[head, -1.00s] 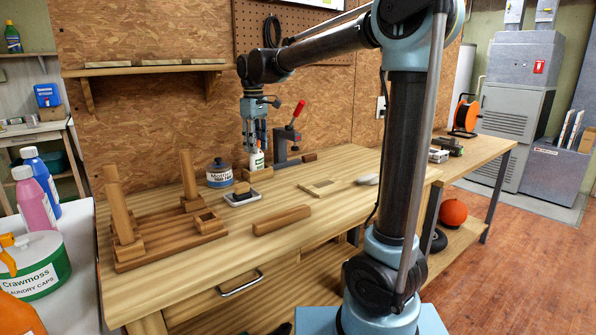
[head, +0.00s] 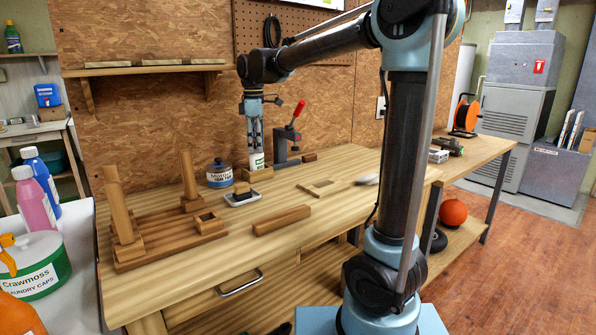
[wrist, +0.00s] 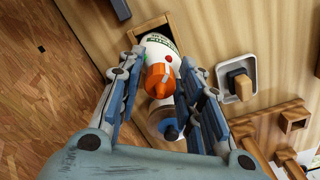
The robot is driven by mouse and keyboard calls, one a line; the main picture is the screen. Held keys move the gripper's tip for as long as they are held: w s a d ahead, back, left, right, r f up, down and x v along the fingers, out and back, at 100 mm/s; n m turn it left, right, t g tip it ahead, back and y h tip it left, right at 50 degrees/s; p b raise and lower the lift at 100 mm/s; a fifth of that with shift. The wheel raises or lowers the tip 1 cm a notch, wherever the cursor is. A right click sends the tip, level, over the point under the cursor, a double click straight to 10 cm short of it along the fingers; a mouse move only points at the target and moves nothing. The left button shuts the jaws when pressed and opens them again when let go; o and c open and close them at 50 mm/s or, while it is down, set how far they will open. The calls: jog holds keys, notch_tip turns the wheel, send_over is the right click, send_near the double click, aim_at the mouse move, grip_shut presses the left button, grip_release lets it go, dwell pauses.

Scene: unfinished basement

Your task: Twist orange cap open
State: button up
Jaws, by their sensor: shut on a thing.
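A white bottle (head: 257,163) with a green label stands upright in a wooden holder block (head: 259,175) at the back of the workbench. The wrist view shows the bottle (wrist: 158,48) in the frame of the holder (wrist: 152,23), with its orange cap (wrist: 158,78) towards the camera. My gripper (head: 256,150) points down over the bottle's top. In the wrist view, my gripper (wrist: 161,62) has a finger on each side of the cap and is shut on it. In the head view the fingers hide the cap.
A red-handled clamp (head: 288,139) stands close right of the bottle. A labelled tin (head: 219,174) and a small tray with a block (head: 242,197) are left and in front. A wooden bar (head: 282,220) and a peg stand (head: 170,245) lie nearer. The bench's right front is clear.

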jog(key=shift+n, duration=1)
jog(key=n, duration=0.2)
jog(key=shift+n, duration=0.3)
jog(key=shift+c, duration=0.5)
jog(key=shift+n, duration=1.3)
jog(key=shift+c, duration=0.3)
